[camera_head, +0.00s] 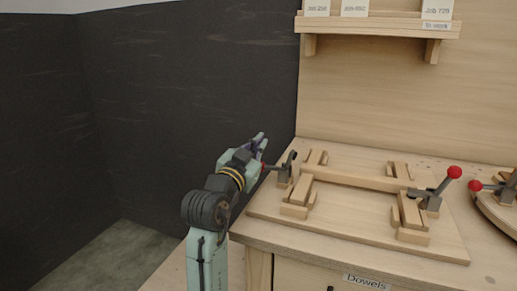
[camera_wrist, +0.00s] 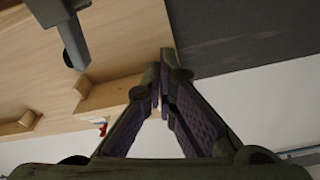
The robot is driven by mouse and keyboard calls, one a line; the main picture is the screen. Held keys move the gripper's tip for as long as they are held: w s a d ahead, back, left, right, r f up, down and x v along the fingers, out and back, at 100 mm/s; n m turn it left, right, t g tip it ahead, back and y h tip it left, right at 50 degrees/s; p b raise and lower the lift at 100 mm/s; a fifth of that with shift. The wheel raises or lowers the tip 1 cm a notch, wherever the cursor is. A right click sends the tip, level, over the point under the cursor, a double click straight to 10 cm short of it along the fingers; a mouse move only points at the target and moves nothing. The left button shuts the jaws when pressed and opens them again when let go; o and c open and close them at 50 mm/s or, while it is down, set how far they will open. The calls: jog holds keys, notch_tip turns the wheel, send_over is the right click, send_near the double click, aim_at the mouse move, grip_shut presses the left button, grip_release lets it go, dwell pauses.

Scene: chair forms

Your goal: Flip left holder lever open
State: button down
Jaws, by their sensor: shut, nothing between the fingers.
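The left holder (camera_head: 285,173) is a dark metal clamp at the left edge of the wooden fixture board. Its lever ends in a red knob (camera_head: 265,168) and points left, out past the board. My gripper (camera_head: 263,138) is shut and empty. In the head view it shows just above and left of the holder, close to the knob; whether they touch I cannot tell. In the wrist view my fingertips (camera_wrist: 163,88) meet with nothing between them. A grey metal part (camera_wrist: 66,35) shows at the upper left there, apart from the fingers; its identity is unclear.
The fixture board (camera_head: 350,233) carries several wooden blocks. A right holder lever with a red knob (camera_head: 454,172) points up and right. Another red-knobbed lever (camera_head: 476,186) is at the far right. A shelf (camera_head: 375,25) hangs above; a dark wall (camera_head: 190,80) is at left.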

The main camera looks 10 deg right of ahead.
jog(key=f+b+v, duration=0.1)
jog(key=v, duration=0.6)
jog(key=shift+s, duration=0.3)
jog(key=shift+a, duration=0.15)
